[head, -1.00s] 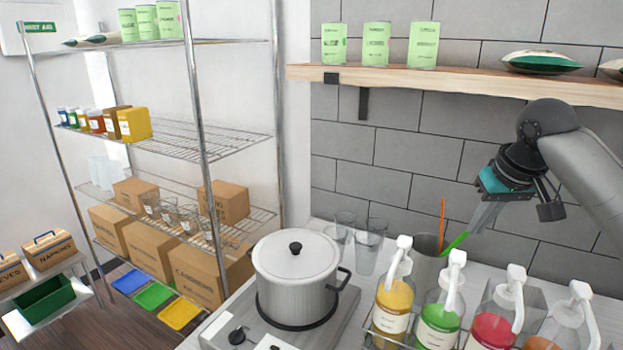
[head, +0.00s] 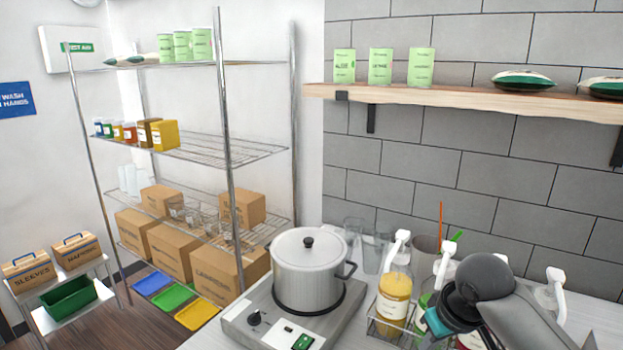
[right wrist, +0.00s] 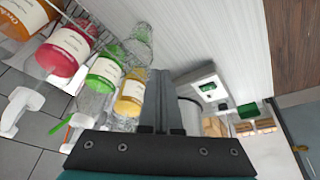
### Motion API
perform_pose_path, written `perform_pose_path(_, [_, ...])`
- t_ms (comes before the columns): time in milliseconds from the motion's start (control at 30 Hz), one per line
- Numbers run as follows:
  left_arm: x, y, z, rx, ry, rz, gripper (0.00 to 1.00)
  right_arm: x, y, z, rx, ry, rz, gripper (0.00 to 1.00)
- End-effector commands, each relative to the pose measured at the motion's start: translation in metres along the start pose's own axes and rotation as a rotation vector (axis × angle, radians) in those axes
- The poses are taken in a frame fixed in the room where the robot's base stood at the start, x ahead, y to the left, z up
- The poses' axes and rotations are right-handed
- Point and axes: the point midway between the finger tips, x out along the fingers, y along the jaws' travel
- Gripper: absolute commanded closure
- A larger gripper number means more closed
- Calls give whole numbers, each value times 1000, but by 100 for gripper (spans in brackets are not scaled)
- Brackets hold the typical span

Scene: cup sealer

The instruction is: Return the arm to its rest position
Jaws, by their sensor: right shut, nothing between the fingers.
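My right arm comes in from the lower right of the head view. Its right gripper (head: 428,342) hangs low in front of the syrup bottles, cut off by the bottom edge. In the right wrist view the two fingers (right wrist: 166,76) lie together, with nothing between them. They point toward the counter, close in the picture to the yellow bottle (right wrist: 131,92); I cannot tell if they touch it. In the head view my arm hides parts of the green and red bottles. My left gripper is in neither current view.
A lidded pot (head: 308,272) stands on a cooker (head: 262,318). The yellow pump bottle (head: 394,297) stands in a wire rack beside it. Behind are clear cups (head: 372,254) and a utensil holder (head: 425,256). A wooden shelf (head: 460,97) crosses the wall above.

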Motion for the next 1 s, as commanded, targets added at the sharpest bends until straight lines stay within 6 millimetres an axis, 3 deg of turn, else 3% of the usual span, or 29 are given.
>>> perform_pose_path(33, [-1, 2, 11, 0, -17, 3, 50, 12, -17, 15, -18, -3, -21, 100])
perform_pose_path(133, [-2, 4, 24, 0, -39, 5, 50, 26, -42, 40, -40, 2, -42, 100])
perform_pose_path(300, [-2, 4, 26, 0, -42, 5, 50, 41, -78, 84, -49, 12, -72, 100])
perform_pose_path(500, [-1, 4, 23, 0, -38, 5, 50, 45, -107, 139, -21, 14, -84, 100])
perform_pose_path(700, [-1, 2, 15, 0, -25, 3, 50, 37, -119, 189, 32, 1, -60, 100])
perform_pose_path(1000, [-1, 2, 15, 0, -24, 3, 50, 20, -119, 242, 97, -37, 0, 100])
